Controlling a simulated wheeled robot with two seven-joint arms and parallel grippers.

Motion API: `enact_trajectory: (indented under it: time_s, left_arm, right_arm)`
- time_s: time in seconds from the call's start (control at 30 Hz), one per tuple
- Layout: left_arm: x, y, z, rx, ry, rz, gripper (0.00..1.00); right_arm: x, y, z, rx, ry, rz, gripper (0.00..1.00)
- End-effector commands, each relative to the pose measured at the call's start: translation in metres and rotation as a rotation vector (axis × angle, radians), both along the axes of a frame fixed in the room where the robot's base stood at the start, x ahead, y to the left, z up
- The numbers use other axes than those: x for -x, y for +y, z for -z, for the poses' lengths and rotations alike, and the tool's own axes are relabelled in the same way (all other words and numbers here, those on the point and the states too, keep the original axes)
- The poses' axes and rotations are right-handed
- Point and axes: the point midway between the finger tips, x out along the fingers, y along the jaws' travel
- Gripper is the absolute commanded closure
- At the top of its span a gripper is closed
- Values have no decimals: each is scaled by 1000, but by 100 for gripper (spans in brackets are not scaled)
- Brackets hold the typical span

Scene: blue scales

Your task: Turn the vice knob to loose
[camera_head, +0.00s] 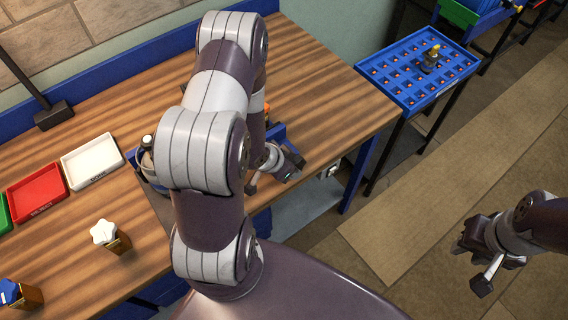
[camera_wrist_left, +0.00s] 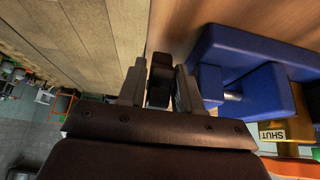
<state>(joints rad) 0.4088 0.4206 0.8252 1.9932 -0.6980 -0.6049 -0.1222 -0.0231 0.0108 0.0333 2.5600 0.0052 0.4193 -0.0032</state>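The blue vice (camera_head: 278,132) is at the table's front edge, mostly hidden behind my left arm in the head view. In the left wrist view, the blue vice (camera_wrist_left: 240,50) fills the right side, with a metal rod and a yellow label reading SHUT (camera_wrist_left: 272,135). My left gripper (camera_wrist_left: 158,88) has its fingers apart, with a dark piece between them that may be the vice knob. I cannot tell whether they press on it. My left gripper (camera_head: 272,176) is partly hidden in the head view. My right gripper (camera_head: 474,266) is open and empty above the floor.
White (camera_head: 92,160) and red (camera_head: 37,192) trays, a white star-shaped knob on a block (camera_head: 104,233) and a blue-topped block (camera_head: 18,293) are on the wooden table (camera_head: 310,70). A blue rack (camera_head: 400,88) stands beyond the table's right end.

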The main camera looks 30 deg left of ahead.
Motion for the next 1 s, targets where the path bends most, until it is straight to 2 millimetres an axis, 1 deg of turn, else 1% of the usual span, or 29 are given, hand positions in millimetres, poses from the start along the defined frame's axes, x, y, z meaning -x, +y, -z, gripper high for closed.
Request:
enact_trajectory:
  time_s: [0.07, 0.23, 0.4, 0.53, 0.7, 1.0]
  left_arm:
    - [4, 3, -9, 0, -2, -2, 66]
    - [21, 10, -40, -2, -2, -4, 66]
    - [40, 17, -75, -1, -1, -3, 66]
    - [51, 21, -95, -1, 0, -3, 66]
    - [58, 24, -104, 1, 2, 0, 66]
    - [58, 24, -104, 0, 2, 1, 66]
  right_arm:
    - [0, 0, 0, 0, 0, 0, 66]
    - [0, 0, -3, 0, 0, 0, 66]
    - [0, 0, -10, 0, 0, 0, 66]
    - [0, 0, -16, 0, 0, 0, 66]
    - [0, 0, -18, 0, 0, 0, 66]
    - [0, 0, -18, 0, 0, 0, 66]
